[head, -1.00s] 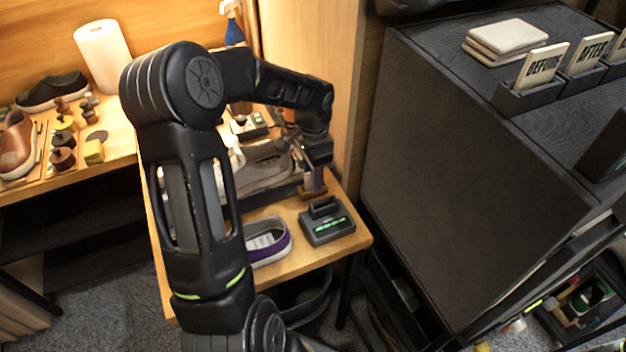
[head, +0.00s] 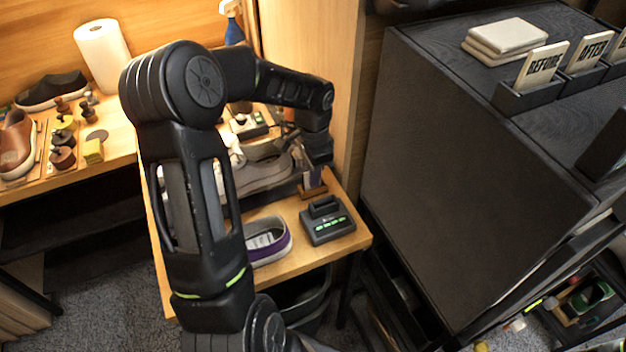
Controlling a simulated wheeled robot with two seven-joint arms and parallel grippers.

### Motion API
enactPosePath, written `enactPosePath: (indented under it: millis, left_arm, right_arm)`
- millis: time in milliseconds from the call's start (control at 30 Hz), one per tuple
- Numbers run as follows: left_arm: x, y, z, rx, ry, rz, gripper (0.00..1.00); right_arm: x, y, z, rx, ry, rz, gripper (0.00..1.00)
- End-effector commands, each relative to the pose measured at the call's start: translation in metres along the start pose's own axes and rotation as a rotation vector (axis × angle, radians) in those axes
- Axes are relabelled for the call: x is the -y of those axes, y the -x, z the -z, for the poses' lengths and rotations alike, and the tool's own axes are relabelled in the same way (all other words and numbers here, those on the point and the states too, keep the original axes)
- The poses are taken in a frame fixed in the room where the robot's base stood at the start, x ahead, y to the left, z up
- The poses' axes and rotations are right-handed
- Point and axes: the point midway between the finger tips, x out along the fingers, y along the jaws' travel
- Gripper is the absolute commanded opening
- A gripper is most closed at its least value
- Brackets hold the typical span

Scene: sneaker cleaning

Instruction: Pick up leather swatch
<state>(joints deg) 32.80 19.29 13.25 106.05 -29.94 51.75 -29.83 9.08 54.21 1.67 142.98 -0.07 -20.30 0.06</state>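My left gripper (head: 314,168) points down at the right back of the small wooden table, just above a small brown wooden stand (head: 312,191). A thin dark bluish-purple piece (head: 312,178) stands upright in or just above this stand, right under the fingers. I cannot tell whether it is the leather swatch, or whether the fingers touch it. The fingers are small, dark and partly hidden by the wrist, so their opening does not show. My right gripper is out of view.
A dark device with green lights (head: 327,221) and a purple-edged shoe part (head: 267,241) lie in front of the stand. A grey shoe (head: 262,172) is left of the gripper. A wooden panel (head: 345,90) and a dark cabinet (head: 470,170) rise close on the right.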

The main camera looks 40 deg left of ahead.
Motion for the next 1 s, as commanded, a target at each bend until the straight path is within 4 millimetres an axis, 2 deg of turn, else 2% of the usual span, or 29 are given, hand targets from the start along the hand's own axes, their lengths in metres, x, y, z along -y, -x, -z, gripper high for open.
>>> enactPosePath:
  millis: [400,567,667,1000]
  left_arm:
    - [0.0,0.0,0.0,0.0,0.0,0.0,0.0]
    - [0.001,0.008,0.0,-0.001,0.0,0.002,0.0]
    - [0.001,0.021,0.001,-0.002,-0.001,0.004,0.0]
    - [0.001,0.084,0.001,-0.003,0.001,0.003,0.0]
  right_arm:
    - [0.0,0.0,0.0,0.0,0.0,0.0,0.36]
    - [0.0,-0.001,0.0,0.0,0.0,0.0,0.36]
    - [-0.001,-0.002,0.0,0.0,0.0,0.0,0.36]
    - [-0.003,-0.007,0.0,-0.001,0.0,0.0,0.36]
